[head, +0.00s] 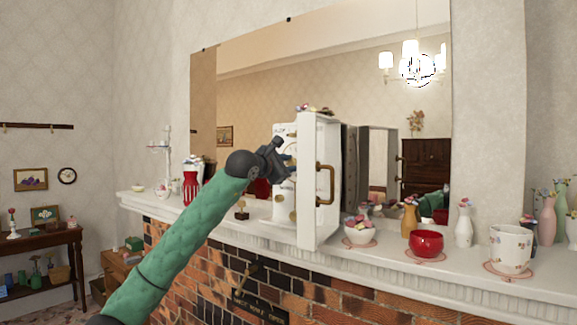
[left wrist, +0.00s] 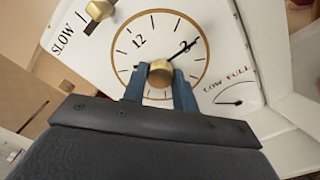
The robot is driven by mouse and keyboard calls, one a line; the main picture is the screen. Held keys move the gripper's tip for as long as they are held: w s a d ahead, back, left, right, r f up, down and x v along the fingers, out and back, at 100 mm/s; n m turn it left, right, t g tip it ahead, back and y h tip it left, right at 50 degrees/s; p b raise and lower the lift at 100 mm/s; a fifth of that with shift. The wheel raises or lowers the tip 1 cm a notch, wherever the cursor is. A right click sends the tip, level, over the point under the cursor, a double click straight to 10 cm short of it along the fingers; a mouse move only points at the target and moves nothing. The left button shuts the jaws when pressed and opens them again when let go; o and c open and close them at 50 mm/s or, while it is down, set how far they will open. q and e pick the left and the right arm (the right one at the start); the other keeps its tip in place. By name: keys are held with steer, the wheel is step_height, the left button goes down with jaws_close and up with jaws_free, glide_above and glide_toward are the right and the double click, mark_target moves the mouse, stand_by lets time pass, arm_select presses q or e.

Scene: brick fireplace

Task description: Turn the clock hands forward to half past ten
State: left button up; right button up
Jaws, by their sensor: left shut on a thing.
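The white clock (head: 309,135) stands on the mantel, with a white door (head: 308,215) and brass handle (head: 325,183) swung open at its right. My left gripper (head: 286,158) reaches in front of the clock face. In the left wrist view its blue fingertips (left wrist: 160,85) are shut on a round gold knob (left wrist: 160,72) at the middle of the dial (left wrist: 160,24). A thin black hand (left wrist: 189,48) points up and right, a good way clockwise from the 12. My right gripper is not in view.
A gold slider knob (left wrist: 99,9) sits by the word SLOW, and a small gauge (left wrist: 231,95) is at the right. On the mantel (head: 400,255) stand a flower bowl (head: 360,235), a red bowl (head: 426,244), vases and a white pot (head: 510,245). A mirror (head: 310,75) hangs behind.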

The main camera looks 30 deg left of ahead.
arm_select(q)
steer(key=shift+f+m+b, duration=0.1)
steer(key=shift+m+b, duration=0.35)
steer(key=shift+m, duration=1.65)
steer(key=shift+m+b, duration=0.3)
steer(key=shift+m, duration=0.2)
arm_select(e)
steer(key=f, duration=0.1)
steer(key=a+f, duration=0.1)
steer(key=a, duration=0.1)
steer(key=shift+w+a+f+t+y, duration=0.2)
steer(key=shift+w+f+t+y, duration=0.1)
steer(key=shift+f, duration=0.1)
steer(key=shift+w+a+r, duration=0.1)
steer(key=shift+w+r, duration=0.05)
arm_select(q)
steer(key=o, duration=1)
steer(key=shift+d, duration=0.1)
steer(key=shift+c, duration=0.2)
steer(key=shift+s, duration=0.1)
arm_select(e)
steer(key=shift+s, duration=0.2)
